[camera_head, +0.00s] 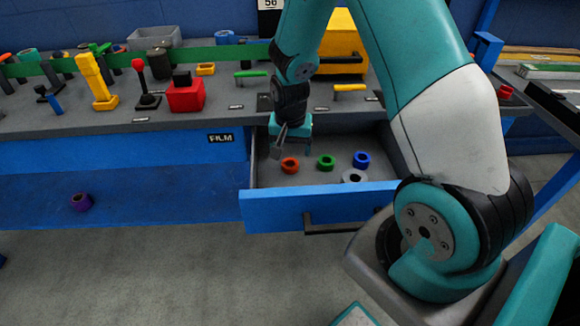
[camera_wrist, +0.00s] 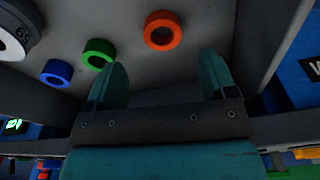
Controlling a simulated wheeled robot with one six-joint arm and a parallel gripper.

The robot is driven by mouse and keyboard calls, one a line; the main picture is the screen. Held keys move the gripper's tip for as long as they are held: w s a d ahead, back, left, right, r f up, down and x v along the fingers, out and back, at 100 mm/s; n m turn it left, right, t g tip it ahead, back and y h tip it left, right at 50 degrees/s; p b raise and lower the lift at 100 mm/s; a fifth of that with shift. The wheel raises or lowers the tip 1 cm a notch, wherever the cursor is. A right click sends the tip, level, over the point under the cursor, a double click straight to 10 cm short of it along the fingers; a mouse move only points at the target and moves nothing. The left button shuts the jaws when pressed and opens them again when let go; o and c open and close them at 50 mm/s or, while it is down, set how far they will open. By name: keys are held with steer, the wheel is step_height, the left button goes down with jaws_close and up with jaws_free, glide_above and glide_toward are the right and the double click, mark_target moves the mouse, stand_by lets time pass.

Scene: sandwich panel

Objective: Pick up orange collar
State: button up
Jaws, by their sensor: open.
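The orange collar (camera_head: 290,165) is a short ring lying in the open blue drawer (camera_head: 318,207), at the left of a row of rings. In the wrist view the orange collar (camera_wrist: 162,30) lies ahead of the fingertips, slightly left of the right finger. My gripper (camera_head: 291,148) hangs over the back left part of the drawer, just behind the orange collar. In the wrist view my gripper (camera_wrist: 160,75) is open, with nothing between its two fingers. The fingers are apart from the collar.
A green collar (camera_head: 326,162), a blue collar (camera_head: 361,160) and a grey ring (camera_head: 354,176) lie right of the orange collar. The drawer walls stand close around them. The grey bench top (camera_head: 215,118) behind holds several tools.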

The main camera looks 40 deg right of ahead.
mark_target(290, 161)
steer(key=shift+w+d+f, duration=0.1)
steer(key=shift+w+f, duration=0.05)
steer(key=shift+f, duration=1.4)
steer(key=shift+w+f, duration=0.15)
steer(key=shift+f, duration=1.35)
steer(key=c, duration=1)
steer(key=shift+r, duration=0.15)
step_height(290, 161, up, 20)
steer(key=p, duration=0.1)
